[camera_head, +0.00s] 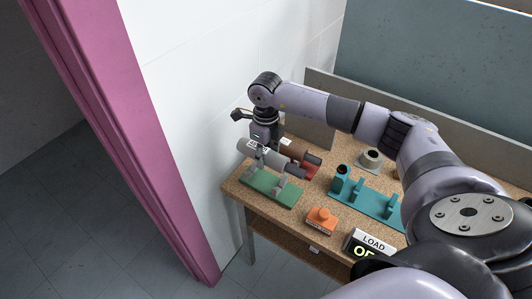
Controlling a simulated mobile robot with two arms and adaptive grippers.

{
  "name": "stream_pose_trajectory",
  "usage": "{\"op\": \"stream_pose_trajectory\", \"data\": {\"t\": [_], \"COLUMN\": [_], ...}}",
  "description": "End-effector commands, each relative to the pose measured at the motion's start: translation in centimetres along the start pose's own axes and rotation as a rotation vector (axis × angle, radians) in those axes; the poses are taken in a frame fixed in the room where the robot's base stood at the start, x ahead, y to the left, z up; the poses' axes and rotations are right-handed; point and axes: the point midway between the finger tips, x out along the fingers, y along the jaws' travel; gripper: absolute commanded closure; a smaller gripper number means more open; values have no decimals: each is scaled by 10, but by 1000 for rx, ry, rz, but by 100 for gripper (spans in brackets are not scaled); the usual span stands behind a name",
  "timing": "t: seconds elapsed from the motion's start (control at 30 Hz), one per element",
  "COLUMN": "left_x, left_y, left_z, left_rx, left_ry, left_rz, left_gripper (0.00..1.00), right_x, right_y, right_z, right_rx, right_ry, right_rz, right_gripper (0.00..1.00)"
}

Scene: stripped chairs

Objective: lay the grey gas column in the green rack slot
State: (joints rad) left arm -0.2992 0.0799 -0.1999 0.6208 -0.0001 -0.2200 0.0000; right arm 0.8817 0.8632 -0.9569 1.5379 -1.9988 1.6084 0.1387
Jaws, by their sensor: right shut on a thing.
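The grey gas column (258,154) lies level and lengthwise over the green rack (270,190) at the left end of the workbench. Its darker, thinner end points right. My right gripper (262,143) comes down from above and is shut on the column near its middle; the fingertips are partly hidden. Light uprights of the green rack show just under the column. I cannot tell whether the column touches the slot or hangs slightly above it. My left gripper is not in view.
A brown column (294,148) lies behind, by a red rack (311,169). A teal rack (365,202), an orange block (320,221), a round grey part (370,158) and a LOAD display (372,244) are on the bench. A white wall stands close on the left.

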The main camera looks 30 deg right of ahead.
Motion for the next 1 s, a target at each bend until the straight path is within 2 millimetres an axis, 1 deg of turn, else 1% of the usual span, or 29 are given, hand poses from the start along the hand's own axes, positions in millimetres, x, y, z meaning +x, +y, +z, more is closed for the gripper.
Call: {"op": "stream_pose_trajectory", "data": {"t": [0.03,0.6,0.8,1.0], "left_x": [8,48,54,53], "left_y": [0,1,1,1], "left_z": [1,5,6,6], "left_rx": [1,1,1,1], "left_ry": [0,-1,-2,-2], "left_rz": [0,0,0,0], "left_gripper": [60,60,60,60], "right_x": [8,58,66,66], "right_y": [0,0,0,0], "right_z": [1,1,1,1], "right_rx": [0,0,0,0], "right_ry": [-3,-3,-4,-4], "right_rz": [0,0,0,0], "right_gripper": [100,100,100,100]}}
